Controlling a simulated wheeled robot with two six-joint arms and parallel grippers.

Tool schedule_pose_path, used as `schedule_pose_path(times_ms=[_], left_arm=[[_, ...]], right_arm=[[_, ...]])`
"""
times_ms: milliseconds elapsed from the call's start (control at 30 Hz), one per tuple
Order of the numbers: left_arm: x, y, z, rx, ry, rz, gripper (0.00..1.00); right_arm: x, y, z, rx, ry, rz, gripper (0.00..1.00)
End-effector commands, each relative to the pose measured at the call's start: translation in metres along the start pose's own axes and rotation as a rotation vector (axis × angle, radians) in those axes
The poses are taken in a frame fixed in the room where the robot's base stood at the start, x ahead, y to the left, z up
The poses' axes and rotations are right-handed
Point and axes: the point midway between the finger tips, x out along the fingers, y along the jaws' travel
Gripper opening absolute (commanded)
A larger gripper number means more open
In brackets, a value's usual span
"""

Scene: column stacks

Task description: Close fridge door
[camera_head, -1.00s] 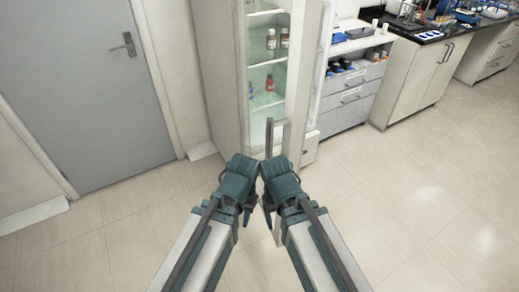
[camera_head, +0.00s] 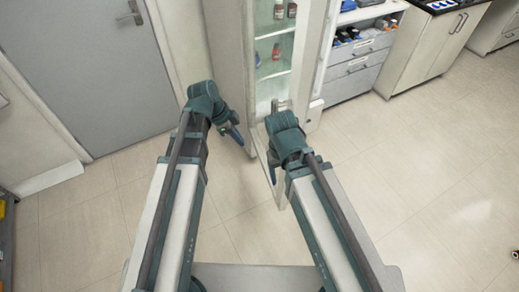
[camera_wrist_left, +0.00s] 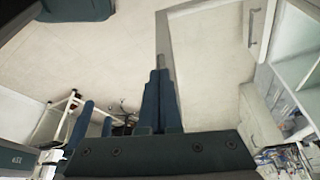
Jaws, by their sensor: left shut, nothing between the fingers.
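The tall fridge (camera_head: 228,55) stands at the top centre of the head view, its shelves and bottles exposed. Its door (camera_head: 308,60) is open and swung out towards me, seen nearly edge-on. My left gripper (camera_head: 236,136) is shut and empty, left of the door and low in front of the fridge, apart from the handle. Its shut fingers (camera_wrist_left: 160,100) show in the left wrist view. My right gripper (camera_head: 273,160) is in front of the door and overlaps it; its fingers are mostly hidden, and contact is unclear.
A grey drawer unit (camera_head: 355,65) and a white cabinet with a dark top (camera_head: 425,50) stand right of the fridge. A grey room door (camera_head: 75,75) is at the left.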

Motion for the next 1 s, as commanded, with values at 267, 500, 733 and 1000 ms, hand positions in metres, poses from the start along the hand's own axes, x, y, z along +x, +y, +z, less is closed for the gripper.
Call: schedule_pose_path(times_ms=[267, 500, 733, 1000], left_arm=[[0.033, 0.000, 0.003, 0.000, -0.001, 0.001, 0.00], [0.070, 0.000, 0.003, 0.000, -0.001, 0.000, 0.00], [0.102, 0.000, 0.002, -0.001, -0.001, 0.000, 0.00], [0.111, 0.000, -0.028, 0.000, -0.001, 0.001, 0.00]], right_arm=[[0.032, -0.003, -0.002, 0.000, 0.000, 0.000, 0.70], [0.066, -0.006, -0.004, 0.000, 0.000, 0.000, 0.70], [0.095, -0.009, -0.006, 0.000, 0.000, 0.000, 0.70], [0.092, -0.009, -0.005, 0.000, 0.000, 0.000, 0.70]])
